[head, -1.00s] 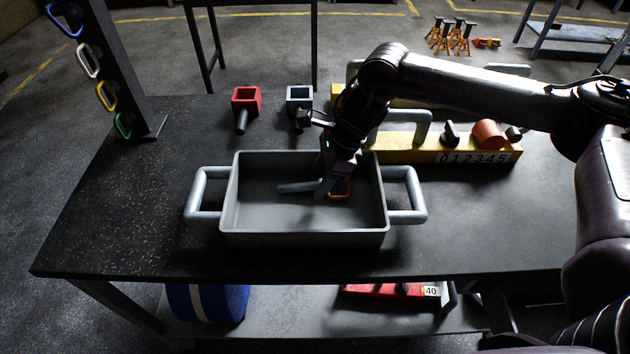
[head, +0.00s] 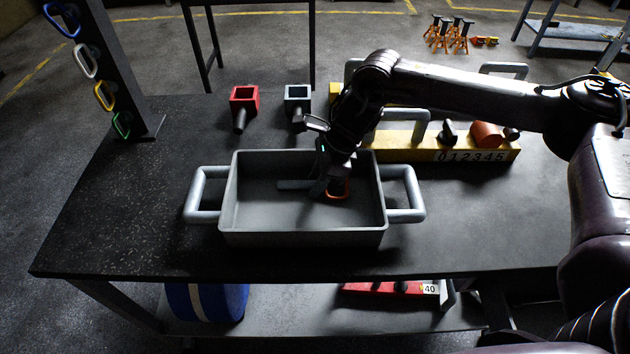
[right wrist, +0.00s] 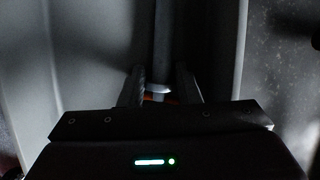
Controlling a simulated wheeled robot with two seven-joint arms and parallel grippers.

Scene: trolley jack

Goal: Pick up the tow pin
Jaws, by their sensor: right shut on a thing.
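The tow pin (head: 292,185) is a grey rod with an orange loop handle at its right end, inside the grey tray (head: 305,238). My right gripper (head: 326,190) reaches down into the tray and is shut on the pin near its handle. In the right wrist view the pin's shaft (right wrist: 161,50) runs up the picture between the two fingers (right wrist: 160,92), with a bit of orange behind them. Whether the pin touches the tray floor I cannot tell. My left gripper is not in view.
The tray has a handle at each side. Behind it stand a red square receiver (head: 244,97), a grey-blue receiver (head: 298,94) and a yellow numbered bar (head: 410,156). A post with coloured carabiner-like loops (head: 105,95) rises at the table's left. The table's front left is clear.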

